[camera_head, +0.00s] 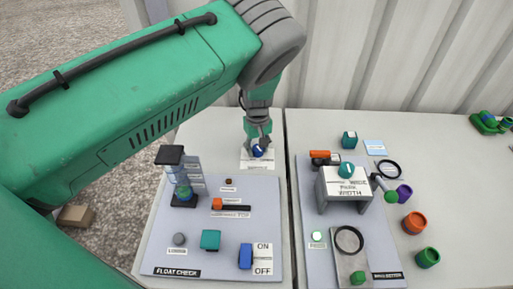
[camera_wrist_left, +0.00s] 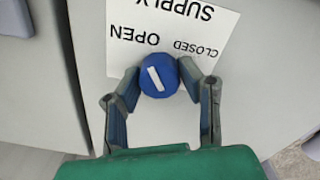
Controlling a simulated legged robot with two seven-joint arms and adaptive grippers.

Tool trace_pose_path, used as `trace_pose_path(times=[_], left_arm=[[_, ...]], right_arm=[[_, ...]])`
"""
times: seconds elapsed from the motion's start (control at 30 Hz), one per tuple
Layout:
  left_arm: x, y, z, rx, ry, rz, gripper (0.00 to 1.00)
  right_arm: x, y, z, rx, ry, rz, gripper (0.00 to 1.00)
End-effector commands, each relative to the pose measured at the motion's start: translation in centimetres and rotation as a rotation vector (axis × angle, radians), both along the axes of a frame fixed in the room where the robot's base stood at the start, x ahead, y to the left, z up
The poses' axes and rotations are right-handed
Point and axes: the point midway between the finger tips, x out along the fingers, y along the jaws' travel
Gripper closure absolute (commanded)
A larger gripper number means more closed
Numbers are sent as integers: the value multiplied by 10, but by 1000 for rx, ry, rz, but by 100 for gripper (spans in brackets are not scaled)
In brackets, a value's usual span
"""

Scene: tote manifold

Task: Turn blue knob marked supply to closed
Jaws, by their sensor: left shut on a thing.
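The blue knob (camera_head: 258,151) sits on a white label plate (camera_head: 258,164) at the back of the left table. In the left wrist view the knob (camera_wrist_left: 159,75) has a white pointer line, slanted toward the upper left of that picture. The plate (camera_wrist_left: 172,40) reads SUPPLY, OPEN and CLOSED, upside down there; the line's end points nearer OPEN than CLOSED. My left gripper (camera_head: 258,143) reaches down from above and is shut on the knob, one finger on each side. My right gripper is in neither view.
The FLOAT CHECK board (camera_head: 218,258) with a blue switch (camera_head: 245,256), teal block (camera_head: 210,240) and clear column (camera_head: 183,180) lies in front. On the right table, another board (camera_head: 385,268) holds a grey stand (camera_head: 343,188). Orange (camera_head: 413,223) and green cups (camera_head: 427,258) stand beside it.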

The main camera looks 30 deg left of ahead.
Motion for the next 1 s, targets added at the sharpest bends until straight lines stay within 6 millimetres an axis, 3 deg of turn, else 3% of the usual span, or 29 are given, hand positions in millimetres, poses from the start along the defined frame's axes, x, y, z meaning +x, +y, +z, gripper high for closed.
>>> trace_pose_path(times=[0.57,1.0], left_arm=[[2,3,2,4,-12,-71,96],[1,2,2,3,-15,-429,96]], right_arm=[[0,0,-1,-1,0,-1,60],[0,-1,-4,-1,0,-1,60]])
